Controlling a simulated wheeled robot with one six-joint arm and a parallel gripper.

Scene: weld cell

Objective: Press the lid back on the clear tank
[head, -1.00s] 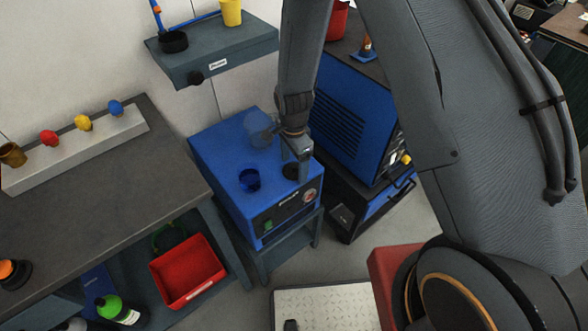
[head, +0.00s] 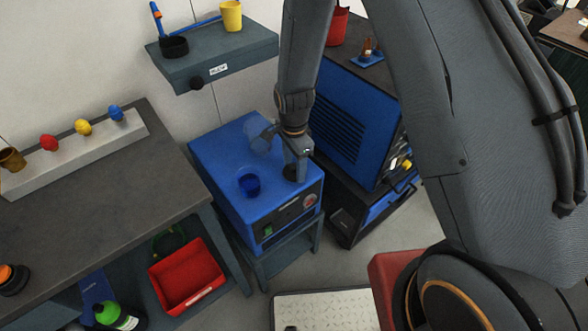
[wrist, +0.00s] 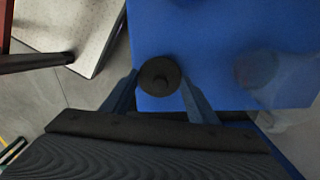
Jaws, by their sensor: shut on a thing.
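The clear tank (head: 261,139) is a faint see-through cylinder on top of a blue box-shaped unit (head: 225,150), toward its back. In the wrist view the tank is a hazy round shape (wrist: 275,75) at the right. My gripper (head: 297,170) is low over the unit's top near its front right corner. In the wrist view my gripper (wrist: 160,85) is shut on a round black lid (wrist: 160,75). The lid is apart from the tank. Whether it touches the unit's top is hard to tell.
A small dark blue cup-like piece (head: 249,184) stands on the unit, left of my gripper. A blue louvred machine (head: 350,120) stands close on the right. The workbench (head: 120,185) is at the left, and a shelf (head: 215,57) is above and behind.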

